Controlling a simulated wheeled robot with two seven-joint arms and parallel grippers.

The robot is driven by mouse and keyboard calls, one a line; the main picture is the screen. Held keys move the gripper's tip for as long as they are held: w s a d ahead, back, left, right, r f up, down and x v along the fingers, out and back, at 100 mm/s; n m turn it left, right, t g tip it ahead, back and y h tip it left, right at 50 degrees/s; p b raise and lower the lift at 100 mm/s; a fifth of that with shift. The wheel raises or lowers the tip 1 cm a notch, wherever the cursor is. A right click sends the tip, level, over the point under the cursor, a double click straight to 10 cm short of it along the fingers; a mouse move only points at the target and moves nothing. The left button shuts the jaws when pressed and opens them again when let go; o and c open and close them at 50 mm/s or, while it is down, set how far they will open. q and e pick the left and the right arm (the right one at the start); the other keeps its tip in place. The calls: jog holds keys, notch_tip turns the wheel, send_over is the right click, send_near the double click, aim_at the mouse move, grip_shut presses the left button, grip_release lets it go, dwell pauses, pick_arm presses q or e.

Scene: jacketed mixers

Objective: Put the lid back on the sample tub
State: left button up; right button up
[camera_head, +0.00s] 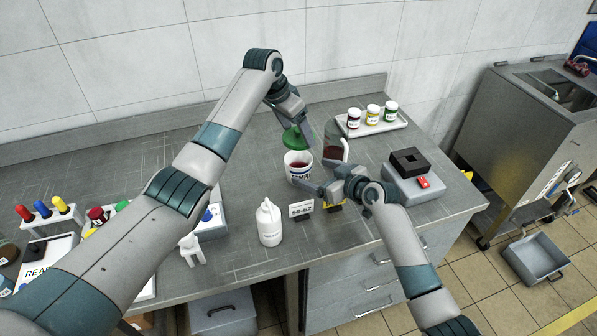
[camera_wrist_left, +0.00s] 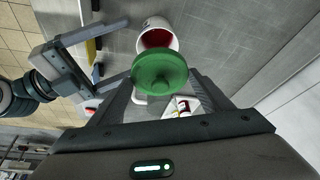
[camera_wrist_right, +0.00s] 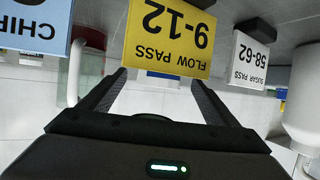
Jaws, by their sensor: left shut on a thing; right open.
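The sample tub (camera_head: 298,168) is a white open cup with dark red contents, standing upright on the steel bench. It also shows in the left wrist view (camera_wrist_left: 158,36). My left gripper (camera_head: 294,124) is shut on the green lid (camera_head: 291,138), holding it above and slightly behind the tub, apart from it. In the left wrist view the lid (camera_wrist_left: 160,72) sits between the fingertips and overlaps the tub's near edge. My right gripper (camera_head: 314,174) is open, beside the tub at its right; I cannot tell whether it touches. The tub is not clear in the right wrist view.
A yellow card (camera_wrist_right: 170,38) and a white 58-62 card (camera_head: 301,209) stand near my right gripper. A white bottle (camera_head: 269,224) stands in front. A vessel with red contents (camera_head: 334,152) is close to the tub's right. Jars stand on a tray (camera_head: 399,125) behind.

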aim_at(293, 139)
jog(key=shift+x, duration=3.15)
jog(key=shift+d, duration=0.1)
jog(key=c, duration=1.6)
pick_arm(q)
jog(key=shift+f, duration=2.45)
jog(key=shift+f, duration=0.9)
jog(key=shift+f, duration=0.65)
jog(key=o, duration=1.1)
